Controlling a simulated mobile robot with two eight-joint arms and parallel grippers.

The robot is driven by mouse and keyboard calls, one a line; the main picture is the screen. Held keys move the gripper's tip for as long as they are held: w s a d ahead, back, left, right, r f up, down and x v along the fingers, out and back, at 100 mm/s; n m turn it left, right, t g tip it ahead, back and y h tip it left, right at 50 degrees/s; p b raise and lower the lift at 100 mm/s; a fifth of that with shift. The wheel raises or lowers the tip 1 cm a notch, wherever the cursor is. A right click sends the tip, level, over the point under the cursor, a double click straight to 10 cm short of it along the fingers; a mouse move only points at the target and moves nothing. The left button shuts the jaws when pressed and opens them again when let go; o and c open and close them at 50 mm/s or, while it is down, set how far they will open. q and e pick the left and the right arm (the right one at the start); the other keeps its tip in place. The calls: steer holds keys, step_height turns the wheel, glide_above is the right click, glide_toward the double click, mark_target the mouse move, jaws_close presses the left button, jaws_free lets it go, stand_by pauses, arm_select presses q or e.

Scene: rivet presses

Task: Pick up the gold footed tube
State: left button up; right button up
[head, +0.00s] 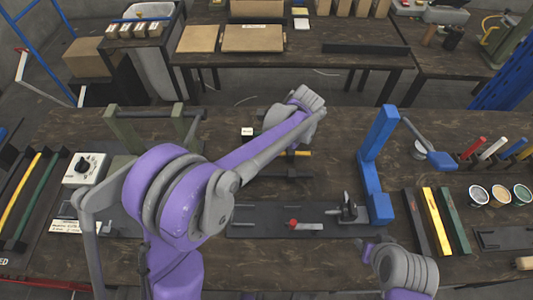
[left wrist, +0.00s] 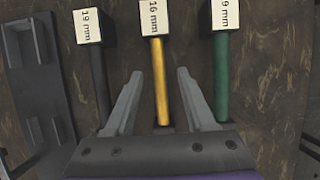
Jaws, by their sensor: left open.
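The gold tube (left wrist: 160,85) shows in the left wrist view, its far end at a block labelled 16 mm (left wrist: 156,18). A dark piece sits at its near end, partly hidden by my gripper. My left gripper (left wrist: 159,74) is open, with one finger on each side of the gold tube and gaps to both. In the head view a short gold length (head: 302,153) shows beside my left arm; the rest is hidden. My right gripper (head: 366,246) is near the front of the table at the right; its fingers are too small to read.
A black tube (left wrist: 101,85) and a green tube (left wrist: 221,80) flank the gold one, close outside my fingers. A green frame (head: 125,130) stands at left.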

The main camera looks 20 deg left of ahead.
arm_select(q)
steer(key=shift+f, duration=0.25)
steer(key=shift+c, duration=0.2)
jaws_close()
stand_by(0.3)
